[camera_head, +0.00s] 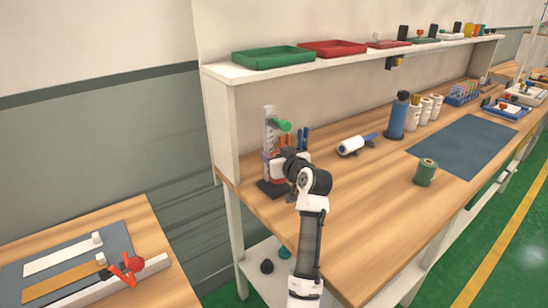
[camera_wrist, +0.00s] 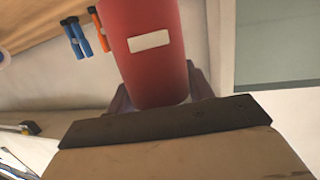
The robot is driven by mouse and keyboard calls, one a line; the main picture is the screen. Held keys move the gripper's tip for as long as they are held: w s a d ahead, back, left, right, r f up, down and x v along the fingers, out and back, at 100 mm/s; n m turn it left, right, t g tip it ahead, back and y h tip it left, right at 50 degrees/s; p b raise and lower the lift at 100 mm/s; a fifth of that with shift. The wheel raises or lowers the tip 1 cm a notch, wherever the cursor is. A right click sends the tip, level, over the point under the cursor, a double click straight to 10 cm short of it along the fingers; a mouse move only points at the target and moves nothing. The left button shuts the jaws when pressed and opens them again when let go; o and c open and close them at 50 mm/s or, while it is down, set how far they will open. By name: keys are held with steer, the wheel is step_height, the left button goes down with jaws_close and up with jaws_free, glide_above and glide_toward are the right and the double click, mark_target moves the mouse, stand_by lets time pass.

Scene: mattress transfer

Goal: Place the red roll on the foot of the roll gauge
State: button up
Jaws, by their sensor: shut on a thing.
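The roll gauge (camera_head: 270,125) stands near the left end of the workbench, a clear upright with a green part on it. Its dark foot (camera_head: 266,188) lies flat on the bench and shows to the left of my gripper. My gripper (camera_head: 276,167) is at the gauge, low and close to the foot. It is shut on the red roll (camera_wrist: 148,55), which fills the upper middle of the wrist view and bears a white label. In the head view the roll is mostly hidden by my gripper. I cannot tell whether its lower end touches the foot.
A shelf with trays (camera_head: 272,57) runs above the bench. The bench's front middle is clear.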

steer(key=shift+x, duration=0.85)
steer(key=shift+w+f+p, duration=0.1)
steer(key=shift+f+p, duration=0.75)
steer(key=shift+f, duration=0.75)
steer(key=o, duration=1.2)
steer(key=shift+a, duration=0.1)
steer(key=shift+b+v, duration=1.95)
steer(key=shift+v, duration=4.1)
